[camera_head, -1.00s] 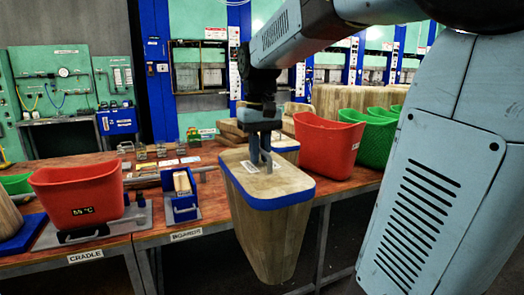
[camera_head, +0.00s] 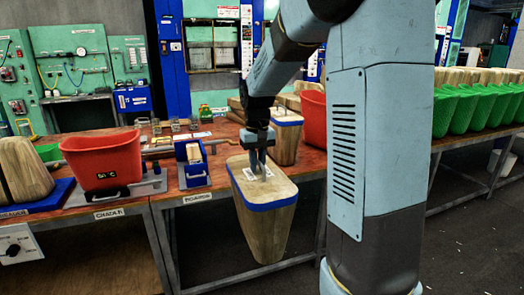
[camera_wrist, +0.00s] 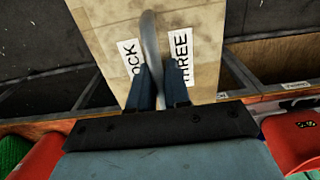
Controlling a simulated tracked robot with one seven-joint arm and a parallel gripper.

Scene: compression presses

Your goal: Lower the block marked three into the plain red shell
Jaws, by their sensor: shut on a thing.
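The wooden block marked three (camera_head: 262,225) has a blue band below its top and tapers downward. It hangs upright in front of the table edge. My gripper (camera_head: 260,165) is shut on the handle on its top. In the wrist view my gripper (camera_wrist: 161,100) grips the metal handle, and the block's label (camera_wrist: 181,62) reads "THREE".
A blue boards holder (camera_head: 192,168) stands between the cradle and the held block. Another blue-banded block (camera_head: 285,138) stands on the table (camera_head: 165,192) behind my gripper. A wooden block on a blue base (camera_head: 22,170) is at far left. Green shells (camera_head: 465,108) line the right.

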